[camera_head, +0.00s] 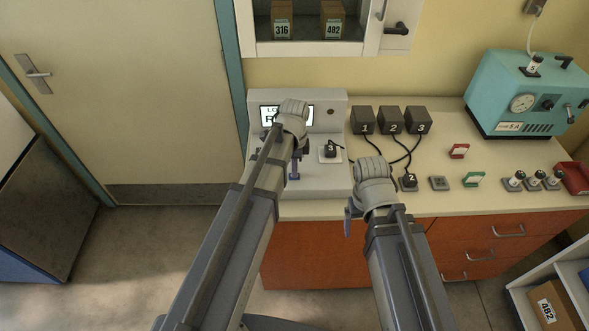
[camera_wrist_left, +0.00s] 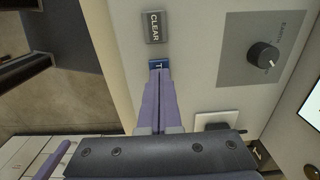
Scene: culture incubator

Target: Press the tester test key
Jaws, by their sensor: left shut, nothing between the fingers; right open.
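The tester (camera_head: 325,180) is a pale grey unit at the left end of the bench, with a lit screen (camera_head: 268,115) partly hidden by my left arm. In the left wrist view, a blue key (camera_wrist_left: 157,63) marked with a visible "T" lies below the grey CLEAR key (camera_wrist_left: 153,27). My left gripper (camera_wrist_left: 160,74) is shut and empty, its purple fingertips over the lower part of the blue key and hiding the rest of its label. I cannot tell whether they touch it. My left gripper also shows over the tester in the head view (camera_head: 294,174). My right gripper (camera_head: 348,222) is open at the bench's front edge.
A dark knob (camera_wrist_left: 263,57) is on the tester panel. A black plug marked 3 (camera_head: 330,151) sits on a white plate right of my left gripper. Black boxes 1, 2 and 3 (camera_head: 390,121) with cables and a teal device (camera_head: 525,95) stand further right.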

